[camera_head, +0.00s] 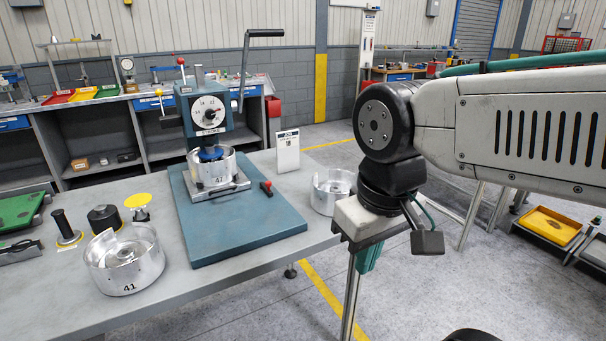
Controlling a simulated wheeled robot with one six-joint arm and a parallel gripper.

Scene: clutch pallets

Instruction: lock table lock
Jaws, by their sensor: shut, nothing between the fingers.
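A blue press (207,112) with a round dial stands on a blue base plate (265,225) on the grey table. A small black lever with a red end (267,187), which looks like the table lock, sits on the plate to the right of the press's table. A silver cup marked 47 (211,172) stands under the press head on a flat grey fixture. My gripper (368,258) hangs at the table's right edge, to the right of the lever and apart from it. It is shut and empty; its fingertips are partly hidden by its own body.
A silver cup marked 41 (125,262) stands at the front left of the table. Another silver cup (331,192) stands near the right edge, close to my gripper. A white sign (286,151) stands behind the plate. The press's crank handle (265,33) rises high.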

